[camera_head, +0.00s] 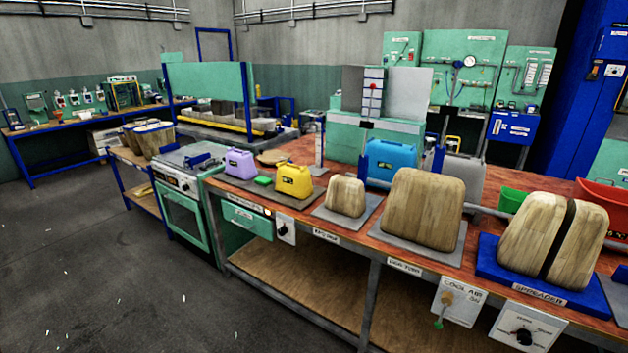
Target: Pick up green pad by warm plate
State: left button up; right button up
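A small bright green pad (264,181) lies on the bench between a purple can-shaped block (240,163) and a yellow one (294,180). A dark grey flat plate (305,199) lies under this group; it may be the warm plate, but its label is too small to read. A knob box (286,229) is on the bench front just below it. Neither of my grippers is in view.
The wooden bench top (375,216) also carries a small wooden form (345,196), a large wooden form (422,208), a split form on a blue base (536,285) and a blue can (391,160). A green oven (184,210) adjoins the left end. Floor (120,270) in front is mostly clear.

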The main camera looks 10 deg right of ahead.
aim_at(261, 181)
jog(key=z, duration=0.3)
jog(key=i+j+z, duration=1)
jog(key=j, duration=0.4)
